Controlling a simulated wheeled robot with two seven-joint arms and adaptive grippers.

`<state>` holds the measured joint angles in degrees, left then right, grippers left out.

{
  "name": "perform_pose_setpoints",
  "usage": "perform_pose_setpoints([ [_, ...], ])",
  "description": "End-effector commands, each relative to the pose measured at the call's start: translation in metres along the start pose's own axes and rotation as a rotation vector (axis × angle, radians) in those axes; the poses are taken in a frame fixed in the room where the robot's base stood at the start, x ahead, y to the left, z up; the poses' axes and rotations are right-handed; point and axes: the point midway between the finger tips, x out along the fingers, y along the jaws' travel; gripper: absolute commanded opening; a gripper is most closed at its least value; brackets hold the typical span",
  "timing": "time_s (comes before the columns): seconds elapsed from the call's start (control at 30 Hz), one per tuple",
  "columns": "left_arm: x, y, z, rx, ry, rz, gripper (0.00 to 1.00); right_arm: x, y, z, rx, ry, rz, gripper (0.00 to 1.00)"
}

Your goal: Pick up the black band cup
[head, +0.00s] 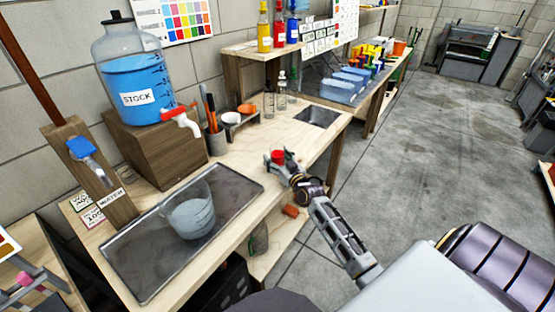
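I cannot make out a black band on any cup. A small red cup-like thing (278,155) is at my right gripper (276,163), over the front part of the wooden bench. The gripper partly hides it, and I cannot tell whether the fingers hold it or are only beside it. A large clear cup (190,212) stands on the grey metal tray at the left. My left gripper is not clearly in view.
The grey tray (128,262) fills the bench's near left. A blue-filled STOCK jar (137,80) with a red-handled tap stands on a wooden block (155,152).

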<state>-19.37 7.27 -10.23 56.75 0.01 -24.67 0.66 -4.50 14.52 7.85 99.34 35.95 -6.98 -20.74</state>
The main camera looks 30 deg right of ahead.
Motion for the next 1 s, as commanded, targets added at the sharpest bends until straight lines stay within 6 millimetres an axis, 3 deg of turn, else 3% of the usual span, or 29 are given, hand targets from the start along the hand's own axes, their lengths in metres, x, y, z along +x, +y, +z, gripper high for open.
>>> perform_pose_setpoints([
  [0.03,0.0003,0.0001,0.0015,0.000,-0.002,0.000,0.00,-0.0001,0.0000,0.0000,0.000,0.000,0.000,0.60],
  [0.33,0.0007,0.0002,0.0037,0.000,-0.005,0.000,0.00,-0.0001,0.0000,0.0000,0.000,0.000,0.000,0.22],
  [1.0,-0.0010,-0.0002,-0.0008,0.000,0.004,0.000,0.00,0.0002,0.0000,-0.0064,0.000,0.002,0.000,0.22],
])
